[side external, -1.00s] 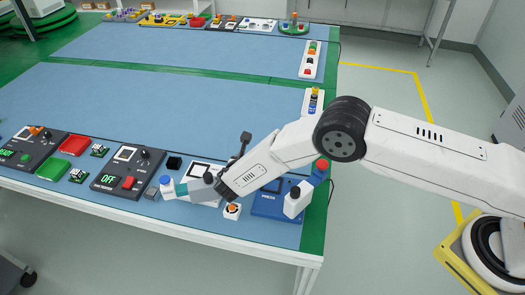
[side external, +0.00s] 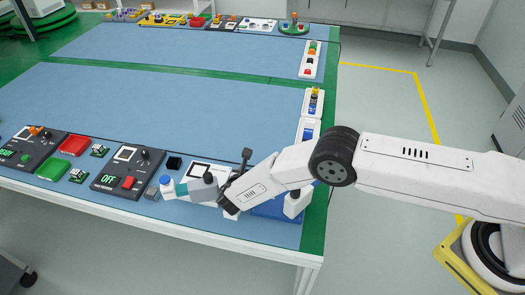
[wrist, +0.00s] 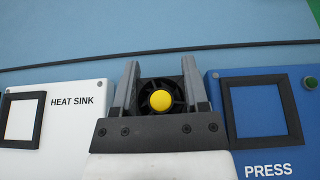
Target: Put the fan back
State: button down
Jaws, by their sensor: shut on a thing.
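The fan (wrist: 178,93) is a black square-framed fan with a yellow round centre. In the wrist view it sits between the two grey fingers of my gripper (wrist: 160,64), which is shut on it. In the side external view my wrist hides the fan and the fingertips. The white HEAT SINK panel (wrist: 72,125) with a black square frame lies left of my gripper. It also shows in the side external view (side external: 226,171). The blue PRESS panel (wrist: 217,87), also with a black frame, lies right of my gripper. Whether the fan touches the surface beneath cannot be told.
The blue mat (side external: 190,110) is broad and clear behind the front row. A black panel reading OFF (side external: 127,170), a red tray (side external: 74,146) and a green tray (side external: 53,171) stand to the left. White panels line the right edge. A dark cable (wrist: 190,48) crosses behind my gripper.

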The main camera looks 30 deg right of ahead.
jog(key=shift+f, duration=0.25)
jog(key=shift+c, duration=1.9)
grip_release()
jog(key=shift+r, duration=0.1)
jog(key=shift+s+a+r, duration=0.25)
jog(key=shift+s+a, duration=0.05)
jog(key=v, duration=1.1)
jog(key=shift+s, duration=0.1)
